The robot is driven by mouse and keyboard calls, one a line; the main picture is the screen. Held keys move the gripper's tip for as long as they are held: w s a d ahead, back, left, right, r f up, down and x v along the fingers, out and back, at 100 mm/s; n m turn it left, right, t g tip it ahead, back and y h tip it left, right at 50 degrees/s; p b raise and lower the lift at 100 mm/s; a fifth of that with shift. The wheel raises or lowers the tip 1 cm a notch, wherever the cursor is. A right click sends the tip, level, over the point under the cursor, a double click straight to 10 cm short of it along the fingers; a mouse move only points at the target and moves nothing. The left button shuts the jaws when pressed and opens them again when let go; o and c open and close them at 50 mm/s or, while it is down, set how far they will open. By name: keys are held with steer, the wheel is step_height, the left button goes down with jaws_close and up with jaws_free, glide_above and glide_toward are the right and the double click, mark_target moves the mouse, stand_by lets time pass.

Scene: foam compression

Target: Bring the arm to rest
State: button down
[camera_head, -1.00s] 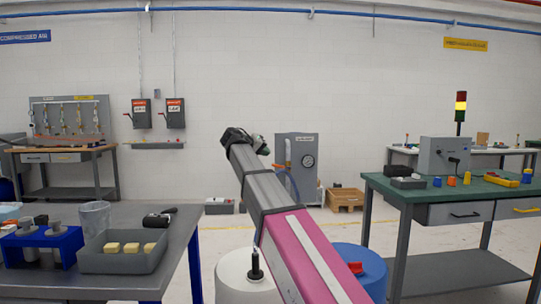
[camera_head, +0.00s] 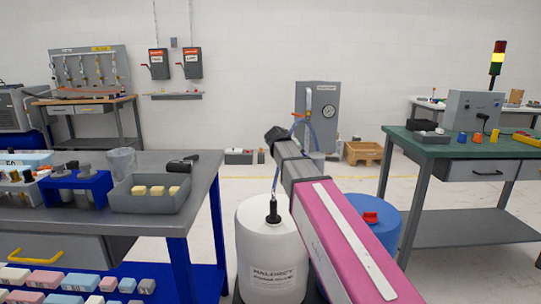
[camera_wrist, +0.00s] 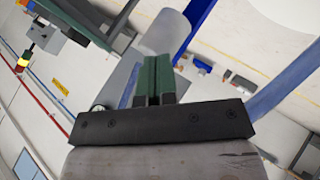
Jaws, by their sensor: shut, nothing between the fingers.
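My arm reaches forward from the lower right of the head view, over the white drum and the blue drum. Its pink link is nearest, and a grey link ends in a dark part at the far end. The fingers are hidden from the head view. In the wrist view my gripper (camera_wrist: 154,85) shows as two green fingers close together on a dark block. It is shut with nothing in it. The wrist view is strongly tilted.
A white drum (camera_head: 262,245) and a blue drum (camera_head: 375,217) stand below my arm. A grey table (camera_head: 60,218) at left bears a tray (camera_head: 150,202) with foam blocks. A green-topped bench (camera_head: 450,150) stands at right. A grey cabinet (camera_head: 316,105) stands by the wall.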

steer(key=s+d+f+m+g+y, duration=0.1)
steer(key=s+d+f+g+y, duration=0.25)
steer(key=s+f, duration=1.15)
steer(key=s+d+f+g+y, duration=0.2)
steer(key=s+d+f+y, duration=0.15)
steer(key=s+f, duration=1.15)
steer(key=w+a+r+m+t+y, duration=0.15)
steer(key=w+r+t, duration=0.45)
steer(key=w+r, duration=1.85)
steer(key=w+a+r+t, duration=0.1)
steer(key=w+r+t, duration=0.15)
steer(key=r, duration=0.85)
steer(key=w+a+r+t, duration=0.1)
steer(key=w+r, duration=0.2)
steer(key=r, duration=0.8)
steer(key=w+a+r+t, duration=0.1)
steer(key=w+r, duration=0.2)
steer(key=r, duration=0.8)
steer(key=s+a+f+x, duration=0.1)
steer(key=x, duration=1.1)
steer(key=shift+a+f+y, duration=0.2)
steer(key=shift+f+y, duration=0.25)
